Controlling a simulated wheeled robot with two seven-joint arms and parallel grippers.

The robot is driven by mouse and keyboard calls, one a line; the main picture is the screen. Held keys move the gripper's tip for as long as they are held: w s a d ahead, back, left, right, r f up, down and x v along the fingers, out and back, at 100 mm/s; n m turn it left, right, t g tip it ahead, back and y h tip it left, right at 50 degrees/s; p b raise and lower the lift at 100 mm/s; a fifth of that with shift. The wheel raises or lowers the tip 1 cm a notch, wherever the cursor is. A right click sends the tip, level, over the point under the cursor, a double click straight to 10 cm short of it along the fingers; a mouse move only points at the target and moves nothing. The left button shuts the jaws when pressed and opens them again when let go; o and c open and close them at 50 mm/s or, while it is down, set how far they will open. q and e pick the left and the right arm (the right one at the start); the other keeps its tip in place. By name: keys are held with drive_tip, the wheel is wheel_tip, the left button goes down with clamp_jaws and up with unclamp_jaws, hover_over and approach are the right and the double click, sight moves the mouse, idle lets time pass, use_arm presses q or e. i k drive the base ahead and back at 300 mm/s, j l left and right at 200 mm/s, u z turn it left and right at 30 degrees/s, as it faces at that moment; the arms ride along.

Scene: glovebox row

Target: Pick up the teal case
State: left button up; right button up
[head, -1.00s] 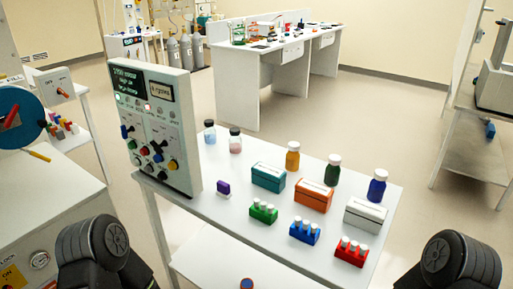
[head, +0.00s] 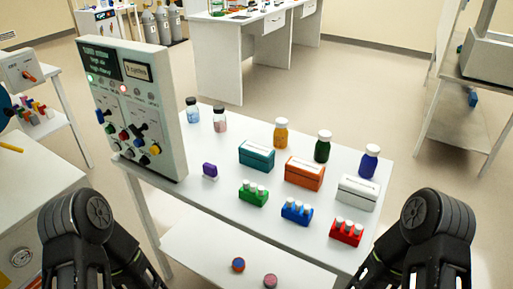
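The teal case (head: 256,156) is a small closed box with a pale label on its lid. It stands on the white table (head: 228,192), left of the orange case (head: 304,173) and behind the green vial rack (head: 253,195). Nothing touches it. My two black arms show at the lower left and lower right of the head view, both well short of the case. The fingers of both grippers are not visible.
A white case (head: 357,192), a blue rack (head: 297,211) and a red rack (head: 346,232) stand to the right. Bottles, including an orange one (head: 281,133), stand behind. A purple block (head: 210,171) and a control panel (head: 139,108) are left. A lower shelf (head: 205,251) is in front.

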sight(258, 156)
drive_tip(key=z, duration=1.4)
drive_tip(key=k+j+z, duration=0.25)
drive_tip(key=k+j, duration=0.2)
drive_tip(key=j, duration=0.15)
drive_tip(key=k+j, duration=0.15)
drive_tip(key=j, duration=0.2)
